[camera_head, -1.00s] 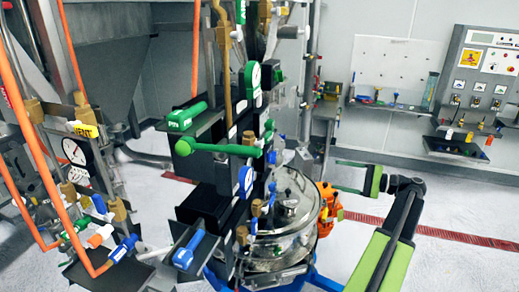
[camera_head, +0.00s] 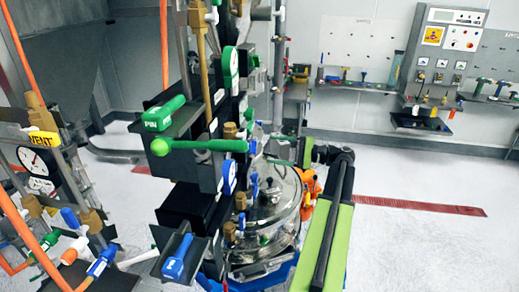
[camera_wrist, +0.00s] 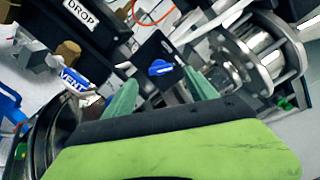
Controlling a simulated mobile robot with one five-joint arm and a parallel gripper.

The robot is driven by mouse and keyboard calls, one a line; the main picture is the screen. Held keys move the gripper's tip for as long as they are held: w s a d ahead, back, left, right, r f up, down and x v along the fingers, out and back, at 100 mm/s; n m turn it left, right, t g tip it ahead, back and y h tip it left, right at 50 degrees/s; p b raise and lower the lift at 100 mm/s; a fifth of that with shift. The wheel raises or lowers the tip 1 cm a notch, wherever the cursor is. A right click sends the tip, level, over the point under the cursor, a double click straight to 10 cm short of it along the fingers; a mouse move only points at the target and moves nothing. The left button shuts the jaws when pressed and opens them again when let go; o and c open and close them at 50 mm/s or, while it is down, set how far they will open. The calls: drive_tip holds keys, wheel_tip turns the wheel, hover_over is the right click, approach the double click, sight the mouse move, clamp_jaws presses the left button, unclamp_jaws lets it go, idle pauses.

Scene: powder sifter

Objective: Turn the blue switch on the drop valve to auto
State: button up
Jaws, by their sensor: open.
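In the wrist view, a blue switch (camera_wrist: 160,67) sits on a dark plate (camera_wrist: 152,48), just beyond my gripper. A black box with a white DROP label (camera_wrist: 80,14) is at the upper left. The two green fingers of my gripper (camera_wrist: 162,92) stand apart, one on each side below the blue switch, with nothing visible between them. They do not appear to touch it. I cannot tell the switch's setting.
In the wrist view, a blue VENT handle (camera_wrist: 73,80) is left of the fingers and a metal cylinder assembly (camera_wrist: 262,50) is at the right. In the head view, a steel vessel (camera_head: 265,205) and a green lever (camera_head: 200,145) crowd the stand.

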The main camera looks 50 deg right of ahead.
sight(253, 147)
drive_tip(key=x, duration=0.6)
drive_tip(key=shift+s, duration=0.1)
